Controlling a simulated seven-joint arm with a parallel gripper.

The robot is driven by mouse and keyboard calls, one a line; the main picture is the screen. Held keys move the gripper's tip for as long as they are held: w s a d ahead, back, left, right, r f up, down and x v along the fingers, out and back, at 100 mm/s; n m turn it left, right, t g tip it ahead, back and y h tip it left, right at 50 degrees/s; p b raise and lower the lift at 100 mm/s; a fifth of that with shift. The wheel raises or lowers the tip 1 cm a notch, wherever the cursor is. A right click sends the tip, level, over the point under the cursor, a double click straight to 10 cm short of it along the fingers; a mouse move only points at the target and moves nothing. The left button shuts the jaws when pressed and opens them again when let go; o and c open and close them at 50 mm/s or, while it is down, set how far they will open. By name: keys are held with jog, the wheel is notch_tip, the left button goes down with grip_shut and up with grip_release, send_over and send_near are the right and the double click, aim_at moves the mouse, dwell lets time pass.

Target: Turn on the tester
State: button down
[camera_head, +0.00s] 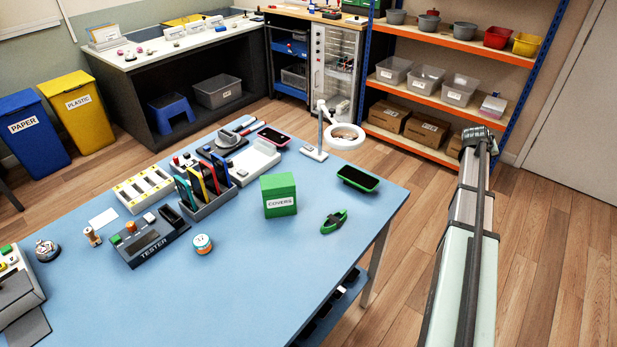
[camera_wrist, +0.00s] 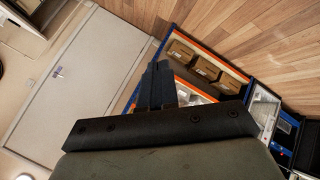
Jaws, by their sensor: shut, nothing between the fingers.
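The tester (camera_head: 151,240) is a dark device with its name on the front edge, on the left part of the blue table (camera_head: 270,300). It has a green button, an orange-red knob (camera_head: 131,227) and a whitish knob on top; I cannot tell which is its switch or whether it is on. In the head view my arm rises at the right, clear of the table, and my gripper is not seen there. In the wrist view my gripper (camera_wrist: 157,85) is shut and empty, pointing towards the shelves and floor, far from the tester.
Around the tester are a round tin (camera_head: 202,244), a rack of phones (camera_head: 208,200), a white slotted tray (camera_head: 144,189) and a bell (camera_head: 47,250). A green covers box (camera_head: 279,196), a green tool (camera_head: 334,221) and a lamp (camera_head: 346,137) stand further right. The table's front middle is clear.

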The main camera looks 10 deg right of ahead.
jog(key=w+a+r+n+t, duration=0.15)
jog(key=w+a+r, duration=0.35)
jog(key=a, duration=0.5)
jog(key=w+a+r+n, duration=0.2)
jog(key=w+a, duration=0.4)
jog(key=a, duration=0.3)
jog(key=w+a+r+n+t, duration=0.15)
jog(key=w+a+r, duration=0.35)
jog(key=a, duration=0.5)
jog(key=w+a+r+n+y, duration=0.1)
jog(key=w+a+r+n, duration=0.3)
jog(key=a, duration=1.2)
jog(key=s+a+r+n+y, duration=0.1)
jog(key=a+r, duration=0.4)
jog(key=a, duration=1.2)
jog(key=s+a+n+y, duration=0.15)
jog(key=s+a, duration=0.35)
jog(key=a, duration=0.6)
jog(key=s+a+y, duration=0.2)
jog(key=s+a, duration=0.2)
jog(key=a, duration=0.6)
jog(key=s+a+f+g+y, duration=0.2)
jog(key=s+a+f, duration=0.1)
jog(key=s+a, duration=0.8)
jog(key=s+a+f+g+y, duration=0.2)
jog(key=s+a+f+g, duration=0.1)
jog(key=s+a, duration=0.8)
jog(key=shift+s+f, duration=0.5)
jog(key=shift+s, duration=0.5)
